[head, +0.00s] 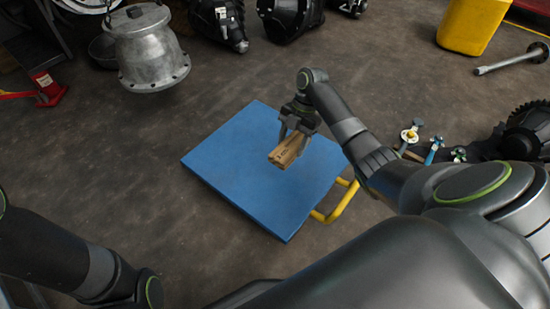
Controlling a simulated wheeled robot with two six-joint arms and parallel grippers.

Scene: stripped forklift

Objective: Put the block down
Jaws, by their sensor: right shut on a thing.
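The block (286,152) is a piece of light brown wood with darker lines. My right gripper (293,134) is shut on it over the blue platform (225,150). I cannot tell whether the block's underside touches the platform. The gripper hides the block's upper end. The blue platform is flat and square, with a yellow handle (343,203) at its right side. My left arm comes in at the lower left, and its gripper is out of view.
A grey metal housing (150,50) stands at the upper left, by a red stand (48,88). Dark machine parts (218,22) line the back. A yellow bin (470,25) and a metal shaft (510,60) are at the right. The platform's left half is clear.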

